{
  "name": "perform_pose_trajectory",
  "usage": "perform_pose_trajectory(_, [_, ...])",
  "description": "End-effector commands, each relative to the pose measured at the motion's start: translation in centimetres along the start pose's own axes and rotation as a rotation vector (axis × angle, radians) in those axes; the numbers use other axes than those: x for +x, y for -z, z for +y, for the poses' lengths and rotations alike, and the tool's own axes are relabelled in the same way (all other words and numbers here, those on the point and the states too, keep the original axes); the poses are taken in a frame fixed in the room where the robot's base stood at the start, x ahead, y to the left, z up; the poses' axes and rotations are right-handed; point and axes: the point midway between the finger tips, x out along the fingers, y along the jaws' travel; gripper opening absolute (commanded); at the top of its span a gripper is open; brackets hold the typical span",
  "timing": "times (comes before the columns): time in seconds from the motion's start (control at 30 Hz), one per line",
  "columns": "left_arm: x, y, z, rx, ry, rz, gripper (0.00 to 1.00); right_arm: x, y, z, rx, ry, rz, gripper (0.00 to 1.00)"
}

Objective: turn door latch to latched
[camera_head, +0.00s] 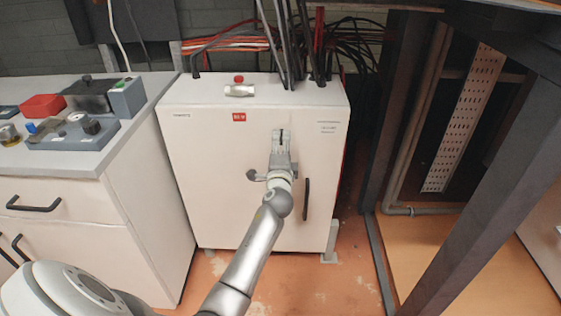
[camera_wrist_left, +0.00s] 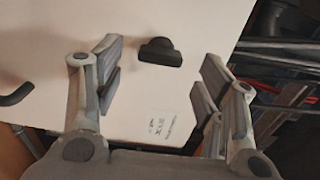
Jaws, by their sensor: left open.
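The door latch is a small black knob (camera_wrist_left: 160,52) on the white cabinet door (camera_head: 222,165). In the left wrist view it lies between and beyond the fingertips of my left gripper (camera_wrist_left: 160,76), with a gap to each finger. It appears wider than tall in that view. In the head view my left gripper (camera_head: 281,140) is in front of the upper right of the door and mostly hides the latch. The gripper is open and empty. Whether the fingertips touch the door cannot be told. My right gripper is not in view.
A black door handle (camera_head: 306,199) is right of my left arm. A grey counter (camera_head: 75,158) with several devices stands at the left. Cables rise behind the cabinet's top. A dark metal frame (camera_head: 480,190) stands at the right.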

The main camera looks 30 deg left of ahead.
Motion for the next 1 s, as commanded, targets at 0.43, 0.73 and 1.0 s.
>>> perform_pose_trajectory(0.43, [-7.7,0.1,0.1,-0.001,-0.002,0.001,0.64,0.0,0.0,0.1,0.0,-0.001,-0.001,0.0])
perform_pose_trajectory(0.73, [-8.5,0.0,0.0,0.0,-0.001,0.0,0.64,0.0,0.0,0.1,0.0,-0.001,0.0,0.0])
perform_pose_trajectory(1.0, [-8.5,0.1,0.0,0.0,-0.001,0.0,0.64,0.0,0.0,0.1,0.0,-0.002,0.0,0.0])
